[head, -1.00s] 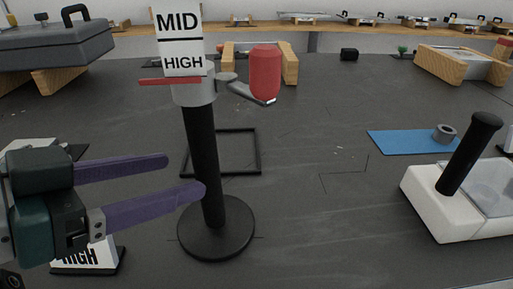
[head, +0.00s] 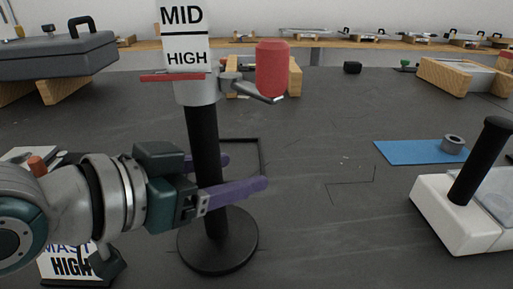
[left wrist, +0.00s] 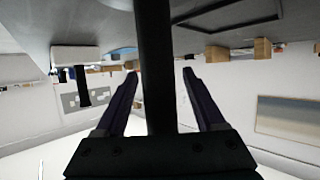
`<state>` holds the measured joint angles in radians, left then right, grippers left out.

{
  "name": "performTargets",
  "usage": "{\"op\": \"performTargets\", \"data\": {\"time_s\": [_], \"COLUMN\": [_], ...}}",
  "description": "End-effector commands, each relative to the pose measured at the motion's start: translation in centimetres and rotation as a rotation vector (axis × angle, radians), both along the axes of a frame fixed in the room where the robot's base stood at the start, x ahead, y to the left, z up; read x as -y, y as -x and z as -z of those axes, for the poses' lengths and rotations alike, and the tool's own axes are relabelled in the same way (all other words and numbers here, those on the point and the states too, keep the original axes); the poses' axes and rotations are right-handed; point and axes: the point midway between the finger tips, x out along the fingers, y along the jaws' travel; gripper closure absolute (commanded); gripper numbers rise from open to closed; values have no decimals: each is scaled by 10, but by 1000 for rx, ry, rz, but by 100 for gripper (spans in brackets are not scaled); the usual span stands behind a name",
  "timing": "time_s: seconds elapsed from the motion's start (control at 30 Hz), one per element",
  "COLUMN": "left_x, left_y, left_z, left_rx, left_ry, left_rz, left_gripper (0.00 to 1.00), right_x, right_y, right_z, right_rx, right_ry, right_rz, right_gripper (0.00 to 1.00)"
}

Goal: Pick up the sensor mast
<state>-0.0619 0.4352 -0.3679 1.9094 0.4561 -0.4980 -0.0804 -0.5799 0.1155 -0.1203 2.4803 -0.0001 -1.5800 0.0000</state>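The sensor mast (head: 205,140) stands upright on a round black base (head: 217,246). It has a black pole, a grey collar (head: 196,92), a MID/HIGH label (head: 185,36) and a red cylinder (head: 271,68) on a side arm. My left gripper (head: 245,172) is open around the lower pole, one finger in front and one behind. In the left wrist view, the pole (left wrist: 154,60) runs between the open fingers (left wrist: 159,74), with a gap visible on each side. My right gripper is not in view.
A black square outline frame (head: 262,160) lies behind the mast. A white block with a black handle (head: 481,160) stands at right. A blue mat (head: 405,152) holds a grey ring (head: 453,145). A grey case (head: 55,55) sits back left. The dark table between is mostly clear.

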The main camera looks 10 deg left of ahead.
Motion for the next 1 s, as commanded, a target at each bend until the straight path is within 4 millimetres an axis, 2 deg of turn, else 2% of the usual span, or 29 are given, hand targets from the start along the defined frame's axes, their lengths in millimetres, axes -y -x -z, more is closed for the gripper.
{"op": "performTargets", "data": {"time_s": [0.07,0.63,1.0], "left_x": [0,-1,-1], "left_y": [0,0,0], "left_z": [0,0,0], "left_rx": [0,0,0], "left_ry": [0,0,0], "left_rz": [0,-1,-1], "left_gripper": [37,100,100], "right_x": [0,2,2], "right_y": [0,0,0], "right_z": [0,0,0], "right_rx": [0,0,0], "right_ry": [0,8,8], "right_rz": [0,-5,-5], "right_gripper": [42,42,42]}}
